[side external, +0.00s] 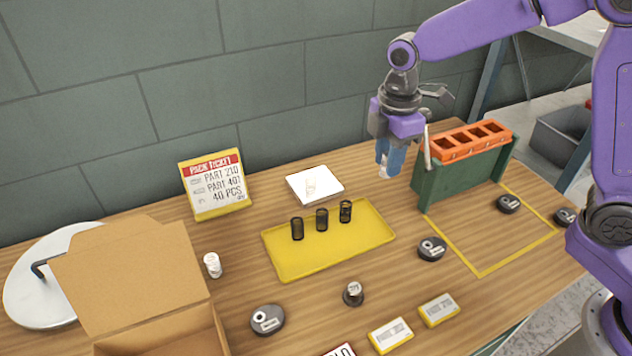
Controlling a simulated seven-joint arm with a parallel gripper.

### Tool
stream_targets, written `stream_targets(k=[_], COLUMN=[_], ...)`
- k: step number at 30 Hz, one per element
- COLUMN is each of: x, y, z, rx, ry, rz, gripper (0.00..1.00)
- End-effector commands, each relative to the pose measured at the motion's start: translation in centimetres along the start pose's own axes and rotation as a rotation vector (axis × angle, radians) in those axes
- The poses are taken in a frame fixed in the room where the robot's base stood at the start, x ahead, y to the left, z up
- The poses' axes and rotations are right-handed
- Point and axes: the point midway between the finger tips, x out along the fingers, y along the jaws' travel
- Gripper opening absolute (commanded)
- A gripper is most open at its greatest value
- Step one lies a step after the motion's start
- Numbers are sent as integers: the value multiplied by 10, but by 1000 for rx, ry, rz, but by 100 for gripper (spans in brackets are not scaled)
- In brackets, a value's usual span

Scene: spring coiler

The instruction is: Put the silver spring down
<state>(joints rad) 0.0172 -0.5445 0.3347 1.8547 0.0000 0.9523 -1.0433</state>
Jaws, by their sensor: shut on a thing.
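My gripper (386,168) is above the table at the back, just left of the green machine. Its blue fingers are shut on a small pale, silvery thing, the silver spring (383,173), of which only a bit shows at the fingertips. A third whitish coil-like piece (212,265) stands on the bare wood left of the yellow tray (290,268). Three black springs (322,220) stand upright on the tray.
The green machine (459,179) with an orange slotted top (470,141) and a lever stands close right of my gripper. A pack ticket (215,184), open cardboard box (130,272), round plate (22,290), dark round pieces (432,248) and labelled blocks (390,335) surround the tray. Yellow tape outlines (480,276) an area.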

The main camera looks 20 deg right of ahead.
Motion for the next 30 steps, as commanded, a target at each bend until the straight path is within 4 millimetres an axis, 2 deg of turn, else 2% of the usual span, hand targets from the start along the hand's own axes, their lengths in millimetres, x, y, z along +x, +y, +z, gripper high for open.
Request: stream_targets(k=[5,18,24,30], x=[8,42,73,90], y=[18,87,109,123], z=[-9,-37,-46,-51], rx=[0,-1,0,-1], ry=[-1,-1,-1,0], rz=[-1,-1,-1,0], gripper=[0,0,0,0])
